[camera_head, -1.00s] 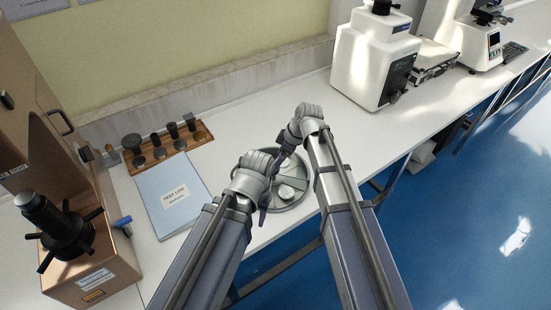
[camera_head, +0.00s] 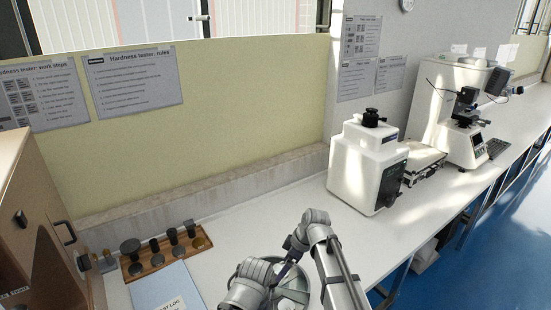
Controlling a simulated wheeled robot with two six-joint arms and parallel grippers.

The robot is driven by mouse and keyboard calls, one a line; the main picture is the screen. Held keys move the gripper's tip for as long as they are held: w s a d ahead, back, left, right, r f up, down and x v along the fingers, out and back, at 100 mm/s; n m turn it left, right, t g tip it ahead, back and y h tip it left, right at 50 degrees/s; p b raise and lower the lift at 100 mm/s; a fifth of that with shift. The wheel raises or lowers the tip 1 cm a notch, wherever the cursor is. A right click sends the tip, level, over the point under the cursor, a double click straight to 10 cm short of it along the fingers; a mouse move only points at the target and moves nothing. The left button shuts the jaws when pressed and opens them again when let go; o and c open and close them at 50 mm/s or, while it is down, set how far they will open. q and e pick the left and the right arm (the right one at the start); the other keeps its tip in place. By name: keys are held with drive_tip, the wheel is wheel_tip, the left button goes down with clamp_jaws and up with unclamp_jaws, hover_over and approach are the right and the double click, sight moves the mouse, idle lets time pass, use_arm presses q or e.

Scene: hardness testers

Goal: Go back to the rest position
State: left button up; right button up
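My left gripper (camera_head: 277,276) is low in the middle of the head view, over the left part of a round metal dish (camera_head: 301,281). My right gripper (camera_head: 290,247) is just above and right of it, over the dish's far edge. The two grippers are close together. Their fingers are dark, small and partly hidden behind the wrists, so I cannot tell whether either is open or shut, or whether they hold anything. The lower part of the dish is cut off by the frame and covered by my arms.
A wooden rack (camera_head: 164,258) with several dark pieces and a blue test log (camera_head: 160,287) lie left of the dish. A white tester (camera_head: 362,165) stands right. Bare white bench (camera_head: 255,215) lies behind the grippers.

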drive_tip(key=s+d+f+m+h, duration=0.2)
drive_tip(key=s+d+m+h, duration=0.2)
drive_tip(key=s+d+m, duration=0.9)
drive_tip(key=s+a+n+g+h, duration=0.1)
drive_tip(key=s+a+n, duration=0.2)
drive_tip(key=s+a, duration=0.3)
drive_tip(key=a, duration=0.4)
drive_tip(key=shift+s+a+r, duration=0.3)
drive_tip(key=shift+a, duration=0.05)
